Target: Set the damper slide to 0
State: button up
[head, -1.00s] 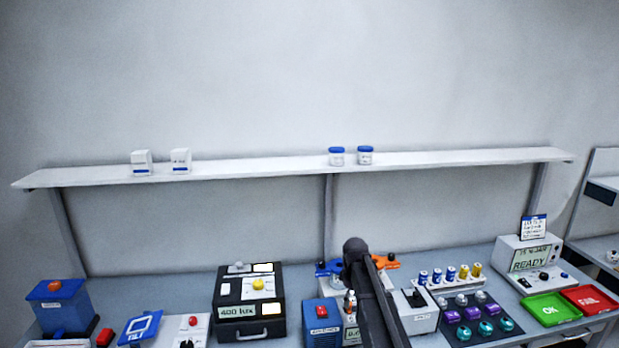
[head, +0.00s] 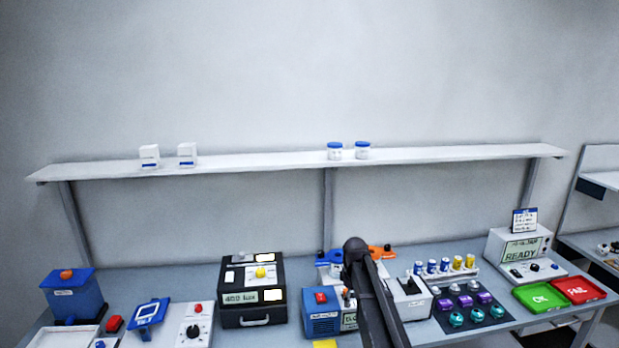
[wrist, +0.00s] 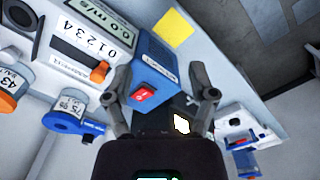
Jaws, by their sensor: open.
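In the wrist view, the damper slide is a pale panel with a dark slot and a 0 1 2 3 4 scale (wrist: 82,38). The panel adjoins a blue box (wrist: 152,66) with a red switch (wrist: 144,94). My gripper (wrist: 159,97) is open and empty, its fingers over the blue box, with the knob just outside the left finger. In the head view the blue box (head: 321,325) shows, but my arm hides much of the slide and the gripper.
A black lux box (head: 232,311) stands left of the blue box. A white box (head: 408,303) and a dark tray of coloured parts (head: 487,313) are to the right. A yellow note (wrist: 174,29) lies by the blue box.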

jog(key=s+d+f+m+b, duration=0.1)
jog(key=s+f+m+b, duration=0.2)
jog(key=s, duration=0.6)
jog(key=s+d+f+m+b, duration=0.1)
jog(key=s+f+m+b, duration=0.2)
jog(key=s, duration=0.6)
jog(key=s+d+f+m+b, duration=0.1)
jog(key=s+f+m+b, duration=0.3)
jog(key=s, duration=0.6)
jog(key=shift+d+m, duration=0.2)
jog(key=shift+m, duration=0.2)
dwell(2.3)
jog(key=shift+c, duration=1.1)
